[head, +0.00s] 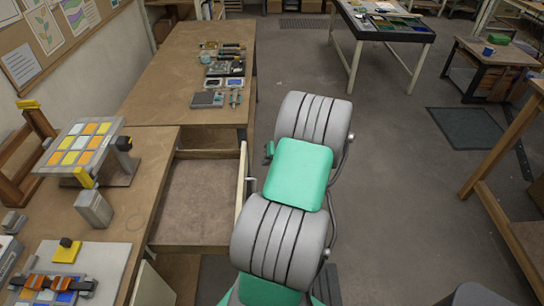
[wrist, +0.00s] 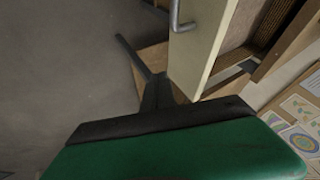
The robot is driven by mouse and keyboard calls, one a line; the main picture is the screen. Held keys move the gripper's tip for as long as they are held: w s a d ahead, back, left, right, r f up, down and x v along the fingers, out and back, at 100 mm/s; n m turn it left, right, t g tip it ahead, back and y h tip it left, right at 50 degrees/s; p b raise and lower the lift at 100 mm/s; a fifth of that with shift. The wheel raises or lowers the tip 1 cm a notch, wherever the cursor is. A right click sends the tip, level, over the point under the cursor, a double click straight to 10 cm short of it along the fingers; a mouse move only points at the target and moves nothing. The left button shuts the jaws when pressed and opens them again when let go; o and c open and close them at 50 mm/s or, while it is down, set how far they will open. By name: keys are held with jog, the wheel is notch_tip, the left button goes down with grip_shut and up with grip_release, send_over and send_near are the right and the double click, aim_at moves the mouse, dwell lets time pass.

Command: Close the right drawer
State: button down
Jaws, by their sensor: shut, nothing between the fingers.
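The right drawer (head: 200,198) is pulled out from the wooden workbench, and its inside looks empty. Its pale front panel (head: 241,188) faces right, with a metal handle (head: 252,181) on it. The panel (wrist: 204,45) and handle (wrist: 177,18) also show in the wrist view. My gripper (head: 268,152) is mostly hidden behind my arm, just right of the drawer front. In the wrist view my gripper's dark fingers (wrist: 158,93) are together and empty, close to the end of the panel. I cannot tell whether they touch it.
The bench top (head: 180,65) carries tools and small boxes at the back. A rack of coloured glass tiles (head: 85,145) stands at left. The floor (head: 390,190) right of my arm is clear. A dark-topped table (head: 385,25) stands farther back.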

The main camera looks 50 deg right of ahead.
jog(key=w, duration=0.1)
jog(key=w+a+f+p, duration=0.1)
jog(key=w, duration=0.1)
jog(key=w+a+f+p, duration=0.1)
jog(key=w, duration=0.1)
jog(key=shift+a+f, duration=0.2)
